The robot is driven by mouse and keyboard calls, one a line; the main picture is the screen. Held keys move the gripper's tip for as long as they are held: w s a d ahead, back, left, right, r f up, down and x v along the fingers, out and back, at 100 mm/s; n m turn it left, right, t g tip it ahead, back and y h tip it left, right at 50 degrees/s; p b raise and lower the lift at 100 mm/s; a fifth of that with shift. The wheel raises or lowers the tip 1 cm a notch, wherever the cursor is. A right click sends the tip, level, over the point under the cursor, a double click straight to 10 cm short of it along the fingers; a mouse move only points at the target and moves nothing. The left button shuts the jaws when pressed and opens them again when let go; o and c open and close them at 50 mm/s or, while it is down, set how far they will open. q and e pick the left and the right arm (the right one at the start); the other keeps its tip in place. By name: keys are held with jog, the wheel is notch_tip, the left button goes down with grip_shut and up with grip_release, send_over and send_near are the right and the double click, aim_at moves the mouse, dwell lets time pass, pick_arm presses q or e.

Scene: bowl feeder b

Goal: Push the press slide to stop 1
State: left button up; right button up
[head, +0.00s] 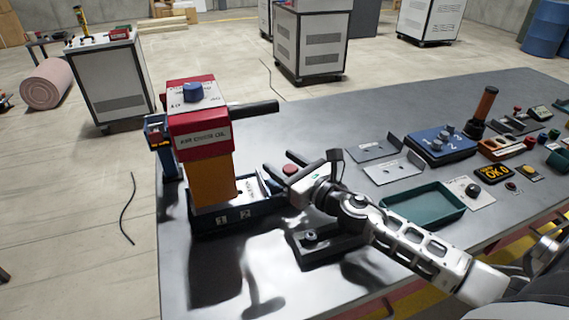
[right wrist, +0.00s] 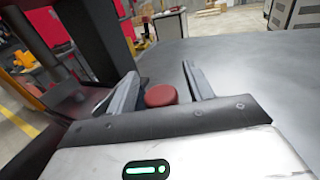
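I cannot clearly tell which part is the slide. My right gripper (head: 283,167) is open, its fingers on either side of the red knob, with visible gaps in the right wrist view (right wrist: 160,78). My left gripper is out of view.
A black bar (head: 254,108) juts right from the press head. A dark block with a knob (head: 312,238) lies below my right wrist. A green tray (head: 425,205), metal brackets (head: 393,168) and a blue numbered box (head: 440,143) stand to the right. The table's back middle is clear.

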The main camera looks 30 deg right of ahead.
jog(key=shift+s, duration=0.1)
jog(key=shift+s+d+f, duration=0.1)
jog(key=shift+s, duration=0.25)
jog(key=b+v, duration=0.4)
jog(key=v, duration=0.9)
jog(key=shift+s, duration=0.35)
jog(key=shift+s+d, duration=0.15)
jog(key=shift+s, duration=0.5)
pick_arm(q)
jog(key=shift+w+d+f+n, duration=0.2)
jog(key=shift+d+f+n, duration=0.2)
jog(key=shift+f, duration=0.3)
